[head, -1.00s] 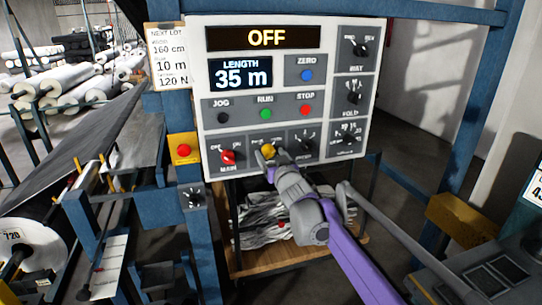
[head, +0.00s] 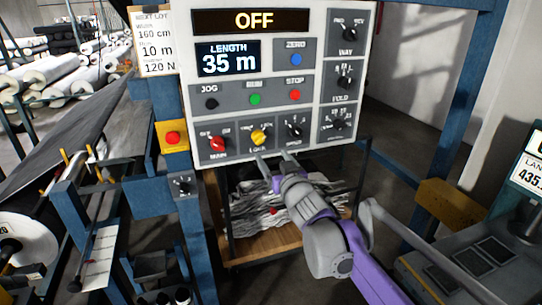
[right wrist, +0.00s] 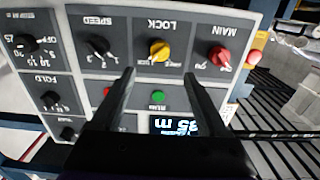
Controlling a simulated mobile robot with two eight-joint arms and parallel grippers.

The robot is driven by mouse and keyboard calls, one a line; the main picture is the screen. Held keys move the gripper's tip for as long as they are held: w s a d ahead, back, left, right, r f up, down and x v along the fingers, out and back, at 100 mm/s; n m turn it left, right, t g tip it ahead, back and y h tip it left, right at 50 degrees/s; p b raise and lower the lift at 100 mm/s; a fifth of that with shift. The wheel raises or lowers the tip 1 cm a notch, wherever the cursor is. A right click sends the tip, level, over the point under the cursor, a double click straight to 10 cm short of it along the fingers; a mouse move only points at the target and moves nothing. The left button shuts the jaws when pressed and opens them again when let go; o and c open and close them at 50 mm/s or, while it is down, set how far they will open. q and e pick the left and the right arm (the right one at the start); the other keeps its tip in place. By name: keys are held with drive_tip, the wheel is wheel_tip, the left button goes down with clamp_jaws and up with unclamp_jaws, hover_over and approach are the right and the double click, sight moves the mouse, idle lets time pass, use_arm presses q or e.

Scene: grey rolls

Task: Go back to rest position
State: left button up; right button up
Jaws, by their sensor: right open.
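The white control panel (head: 181,20) fills the middle of the head view. Its top display (head: 253,21) reads OFF and its length display (head: 228,58) reads 35 m. My right gripper (head: 273,158) is open and empty, just below and in front of the yellow LOCK knob (head: 259,137), apart from it. In the right wrist view, the two fingers (right wrist: 158,75) are spread with nothing between their tips, and the yellow knob (right wrist: 159,51) shows beyond them. The red MAIN knob (head: 217,144) is beside the LOCK knob. My left gripper is not in view.
A blue post (head: 468,100) stands right of the panel, with a yellow block (head: 450,203) low beside it. A shelf (head: 270,243) with grey crumpled material is below the panel. A yellow box with a red button (head: 173,138) is at left. Rolls lie behind.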

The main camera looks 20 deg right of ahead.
idle(0.3)
drive_tip(key=s+a+f+g+p, duration=0.1)
drive_tip(key=s+f+g, duration=0.3)
drive_tip(key=s+f, duration=0.4)
drive_tip(key=s+a+f+g+p, duration=0.1)
drive_tip(key=s+f+g, duration=0.3)
drive_tip(key=s+f, duration=0.4)
drive_tip(key=s+a+f+g+p, duration=0.1)
drive_tip(key=s+f+g+p, duration=0.2)
drive_tip(key=s+f, duration=0.5)
drive_tip(key=s+g, duration=0.1)
drive_tip(key=s, duration=1)
drive_tip(key=shift+s+f+g+h, duration=0.15)
drive_tip(key=shift+s+g+h, duration=0.05)
drive_tip(key=shift+g+h, duration=0.1)
